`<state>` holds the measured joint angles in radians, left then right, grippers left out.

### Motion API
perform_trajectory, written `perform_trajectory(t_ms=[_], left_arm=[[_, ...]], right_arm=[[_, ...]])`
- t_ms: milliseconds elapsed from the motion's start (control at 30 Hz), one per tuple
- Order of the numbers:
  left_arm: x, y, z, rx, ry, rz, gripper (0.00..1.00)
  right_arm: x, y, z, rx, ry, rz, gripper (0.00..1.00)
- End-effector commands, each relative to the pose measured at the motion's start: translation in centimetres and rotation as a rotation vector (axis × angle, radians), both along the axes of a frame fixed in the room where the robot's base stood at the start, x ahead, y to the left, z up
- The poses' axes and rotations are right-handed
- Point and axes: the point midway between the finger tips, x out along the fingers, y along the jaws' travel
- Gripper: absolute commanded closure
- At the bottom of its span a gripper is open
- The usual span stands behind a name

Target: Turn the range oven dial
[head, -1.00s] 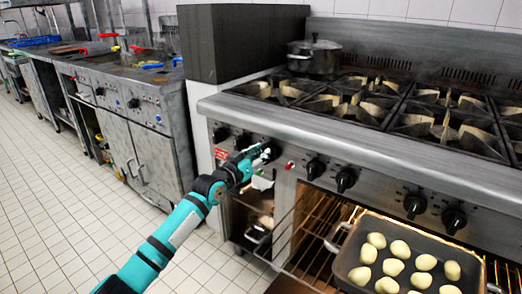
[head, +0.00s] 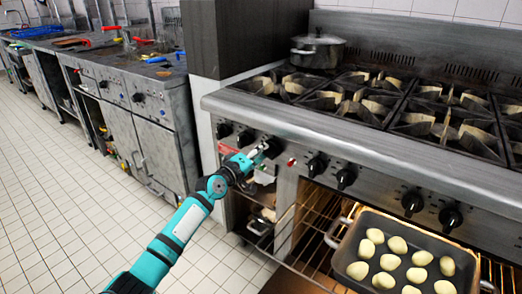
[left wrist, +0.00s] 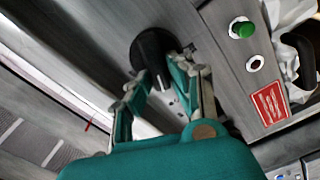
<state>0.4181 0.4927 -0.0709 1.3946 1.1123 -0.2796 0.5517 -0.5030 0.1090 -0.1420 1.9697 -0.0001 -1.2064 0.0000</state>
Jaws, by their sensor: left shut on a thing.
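The range (head: 380,165) stands at the right in the head view, with a row of black dials along its steel front. My left gripper (head: 260,152) is at this panel, shut on a black dial (head: 273,147) left of a small red light. In the left wrist view, the fingers of my left gripper (left wrist: 160,82) sit on either side of the round black dial (left wrist: 150,48), whose lower part they partly hide. How far the dial is turned is hard to tell. My right gripper is not in view.
The oven below is open, with a rack and a dark tray (head: 352,222) of pale round pieces pulled forward. A lidded pot (head: 318,50) stands on the burners. A green button (left wrist: 242,28) is near the dial. Tiled floor at left is clear.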

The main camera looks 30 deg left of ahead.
Motion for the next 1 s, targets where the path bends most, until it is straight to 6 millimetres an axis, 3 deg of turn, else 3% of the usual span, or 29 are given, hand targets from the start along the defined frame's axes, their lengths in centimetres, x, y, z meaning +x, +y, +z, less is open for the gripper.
perform_trajectory(t_ms=[400,1000], left_arm=[[0.0,0.1,-0.3,-0.251,0.035,0.001,1.00],[0.0,0.2,-0.5,-0.311,0.043,0.001,1.00]], right_arm=[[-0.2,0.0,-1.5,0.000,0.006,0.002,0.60],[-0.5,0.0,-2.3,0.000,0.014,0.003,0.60]])
